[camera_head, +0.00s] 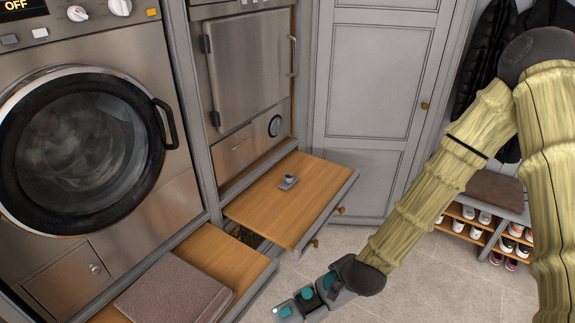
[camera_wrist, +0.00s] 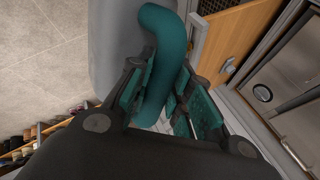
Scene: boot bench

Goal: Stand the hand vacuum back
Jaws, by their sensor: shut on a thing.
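The hand vacuum shows in the wrist view as a curved teal handle (camera_wrist: 164,28) beside a grey body (camera_wrist: 115,45). My gripper (camera_wrist: 165,105) is shut on the teal handle, with a teal-padded finger on each side. In the head view my gripper (camera_head: 328,283) is at the bottom centre, low in front of the drawers; the vacuum is hard to tell from the fingers there and is cut by the frame edge. A small grey fitting on a flat plate (camera_head: 289,182) sits on the pulled-out wooden shelf (camera_head: 262,200); it also shows in the wrist view (camera_wrist: 229,66).
A lower drawer (camera_head: 255,264) is pulled out, with a folded brown towel (camera_head: 172,290) on it. A washing machine (camera_head: 85,150) stands left and a steel appliance (camera_head: 250,70) behind the shelf. A shoe rack (camera_head: 485,220) stands right. Tiled floor (camera_head: 430,275) is clear between.

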